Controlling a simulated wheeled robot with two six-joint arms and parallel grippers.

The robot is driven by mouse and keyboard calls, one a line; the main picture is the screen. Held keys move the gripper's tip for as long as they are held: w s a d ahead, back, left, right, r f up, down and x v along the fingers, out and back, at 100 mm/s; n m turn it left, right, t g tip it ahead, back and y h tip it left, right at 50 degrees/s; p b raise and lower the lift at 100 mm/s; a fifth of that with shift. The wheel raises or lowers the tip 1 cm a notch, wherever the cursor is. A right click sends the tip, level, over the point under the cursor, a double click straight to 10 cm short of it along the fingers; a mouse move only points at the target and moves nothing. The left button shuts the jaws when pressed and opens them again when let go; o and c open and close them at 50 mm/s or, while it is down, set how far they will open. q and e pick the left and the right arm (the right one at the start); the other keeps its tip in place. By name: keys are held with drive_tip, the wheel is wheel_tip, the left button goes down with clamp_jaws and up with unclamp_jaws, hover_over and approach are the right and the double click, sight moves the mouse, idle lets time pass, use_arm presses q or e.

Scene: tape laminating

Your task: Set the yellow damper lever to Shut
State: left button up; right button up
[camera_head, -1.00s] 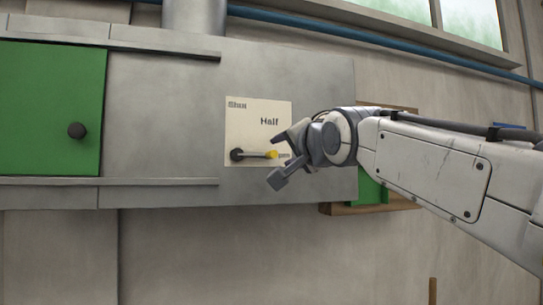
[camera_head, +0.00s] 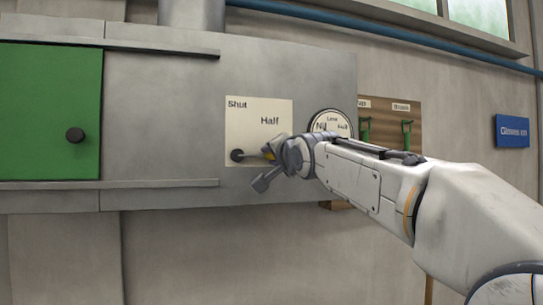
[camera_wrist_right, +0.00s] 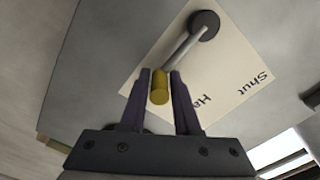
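The damper lever is a grey rod with a yellow tip (camera_head: 268,155) on a dark round pivot (camera_head: 237,155). It sits on a cream plate (camera_head: 245,128) on the grey metal wall unit. The rod points right, about level. The plate reads "Shut" at upper left and "Half" at upper right. My right gripper (camera_head: 263,165) is at the tip end of the lever. In the right wrist view the yellow tip (camera_wrist_right: 160,88) lies between its two fingers (camera_wrist_right: 160,76), which are apart with narrow gaps beside the tip. My left gripper is not in view.
A green door with a dark knob (camera_head: 75,135) is at the left, between metal rails. A round gauge (camera_head: 331,123) and a wooden board (camera_head: 390,112) with green-handled items are right of the plate, partly behind my right arm. A blue sign (camera_head: 512,131) hangs farther right.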

clamp_jaws()
drive_tip(key=shift+f, duration=0.1)
drive_tip(key=shift+f, duration=0.2)
idle(0.9)
